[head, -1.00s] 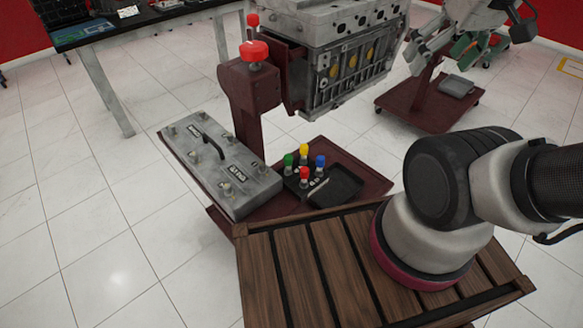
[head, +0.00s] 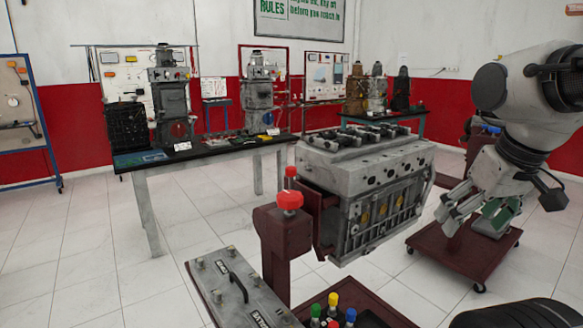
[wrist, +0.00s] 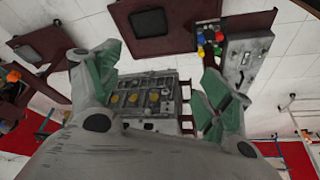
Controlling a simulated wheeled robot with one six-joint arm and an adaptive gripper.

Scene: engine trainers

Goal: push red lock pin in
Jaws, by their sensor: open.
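A large red knob (head: 289,200) sits on top of the dark red post (head: 285,250) of an engine stand, in the head view. A smaller red knob (head: 291,172) shows just behind it; I cannot tell for sure which one is the lock pin, or how far either is pushed in. The grey engine block (head: 365,190) is mounted to their right. My gripper (head: 476,215) is open and empty, to the right of the engine and well apart from the knobs. In the wrist view its green-padded fingers (wrist: 160,80) spread on either side of the engine block (wrist: 145,97).
A long black-topped table (head: 215,148) with engine models stands behind. A dark red wheeled stand (head: 480,258) is below my gripper. Open tiled floor lies to the left.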

